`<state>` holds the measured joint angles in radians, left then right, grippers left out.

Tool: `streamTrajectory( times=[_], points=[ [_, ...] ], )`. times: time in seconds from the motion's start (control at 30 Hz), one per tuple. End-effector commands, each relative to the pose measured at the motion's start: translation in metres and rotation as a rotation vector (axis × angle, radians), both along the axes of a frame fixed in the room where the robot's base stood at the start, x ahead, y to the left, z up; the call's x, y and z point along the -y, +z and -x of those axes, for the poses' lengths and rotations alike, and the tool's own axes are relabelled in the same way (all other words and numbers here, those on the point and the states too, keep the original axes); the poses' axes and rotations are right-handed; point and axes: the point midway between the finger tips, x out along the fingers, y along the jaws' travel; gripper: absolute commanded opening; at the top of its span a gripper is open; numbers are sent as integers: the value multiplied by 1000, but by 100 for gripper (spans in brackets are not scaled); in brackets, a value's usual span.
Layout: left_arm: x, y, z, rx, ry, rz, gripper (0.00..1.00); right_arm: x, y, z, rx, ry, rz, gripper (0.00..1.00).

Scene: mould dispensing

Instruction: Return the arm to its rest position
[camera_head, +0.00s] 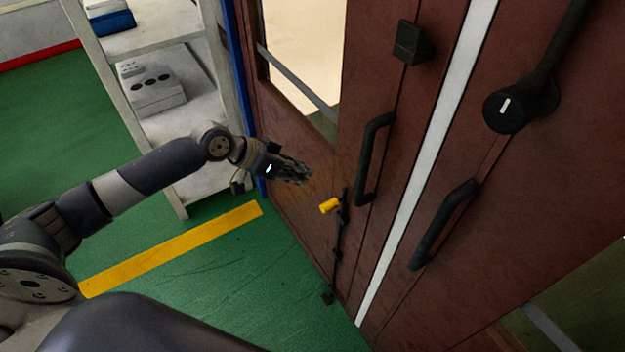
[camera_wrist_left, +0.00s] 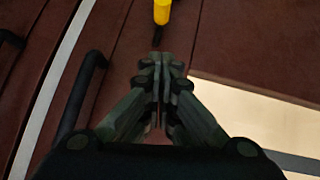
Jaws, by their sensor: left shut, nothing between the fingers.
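My left arm (camera_head: 150,178) reaches in from the left in the head view. Its gripper (camera_head: 296,171) is in front of the dark red door, left of a black door handle (camera_head: 372,158) and above a yellow knob (camera_head: 329,206) on a black bolt rod. In the left wrist view the gripper (camera_wrist_left: 161,68) is shut with its fingers together and empty. The yellow knob (camera_wrist_left: 162,12) shows just beyond the fingertips there, and the black handle (camera_wrist_left: 82,92) is to the left. I cannot tell whether the fingers touch the door. My right gripper is not in view.
A grey shelf unit (camera_head: 185,115) with boxes stands behind my left arm. The dark red double doors (camera_head: 440,130) fill the right side, with a second handle (camera_head: 443,224). The green floor (camera_head: 40,130) at the left is clear, with a yellow stripe (camera_head: 170,248).

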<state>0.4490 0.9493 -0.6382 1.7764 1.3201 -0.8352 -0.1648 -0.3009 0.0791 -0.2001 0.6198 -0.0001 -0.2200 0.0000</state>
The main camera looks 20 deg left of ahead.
Motion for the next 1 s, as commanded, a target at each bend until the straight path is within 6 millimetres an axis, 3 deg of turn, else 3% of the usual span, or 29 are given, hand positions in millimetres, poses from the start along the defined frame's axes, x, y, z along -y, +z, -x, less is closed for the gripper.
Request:
streamTrajectory(
  times=[0.3,0.77,0.87,0.97,1.0],
  points=[
    [-6,9,7,-2,0,1,0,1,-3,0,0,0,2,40],
    [-8,4,4,-1,9,0,0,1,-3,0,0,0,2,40],
    [-17,-19,-6,-1,62,-5,0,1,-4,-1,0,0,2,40],
    [-37,-70,-18,-5,165,-26,0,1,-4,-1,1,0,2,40],
    [-47,-98,-19,-12,214,-41,0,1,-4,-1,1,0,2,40]
  ],
)
